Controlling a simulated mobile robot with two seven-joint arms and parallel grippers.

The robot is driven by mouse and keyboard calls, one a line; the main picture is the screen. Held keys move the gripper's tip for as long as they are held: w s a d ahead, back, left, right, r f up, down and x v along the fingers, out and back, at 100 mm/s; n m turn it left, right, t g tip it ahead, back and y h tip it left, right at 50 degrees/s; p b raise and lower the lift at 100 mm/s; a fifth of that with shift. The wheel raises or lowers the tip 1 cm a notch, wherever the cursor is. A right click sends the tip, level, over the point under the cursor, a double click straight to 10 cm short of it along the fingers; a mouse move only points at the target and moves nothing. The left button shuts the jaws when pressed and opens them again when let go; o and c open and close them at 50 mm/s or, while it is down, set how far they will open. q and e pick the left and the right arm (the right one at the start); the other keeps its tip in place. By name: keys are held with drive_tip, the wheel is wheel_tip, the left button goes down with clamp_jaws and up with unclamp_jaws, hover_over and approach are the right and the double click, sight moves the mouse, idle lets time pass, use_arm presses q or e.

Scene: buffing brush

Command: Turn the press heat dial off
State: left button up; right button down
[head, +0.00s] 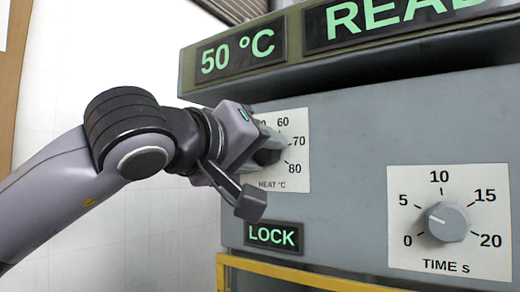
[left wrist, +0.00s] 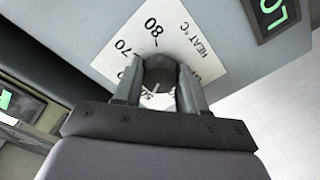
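The heat dial is a dark round knob (left wrist: 158,70) on a white scale plate (head: 297,150) marked HEAT °C, on the grey press front. In the left wrist view a pale pointer line on the knob points toward the bottom of the picture, near a partly hidden number. My left gripper (left wrist: 159,90) is at the dial, with one finger on each side of the knob and seemingly touching it. In the head view the gripper covers the left part of the scale. The display (head: 237,53) reads 50 °C. My right gripper is in neither view.
A time dial (head: 447,222) with its own scale sits to the right, its pointer to the left. A lit LOCK sign (head: 273,237) is below the heat plate. A READ... display (head: 400,20) is cut off above. A yellow rail (head: 300,277) runs along the bottom.

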use_arm(q)
drive_tip(key=shift+c, duration=1)
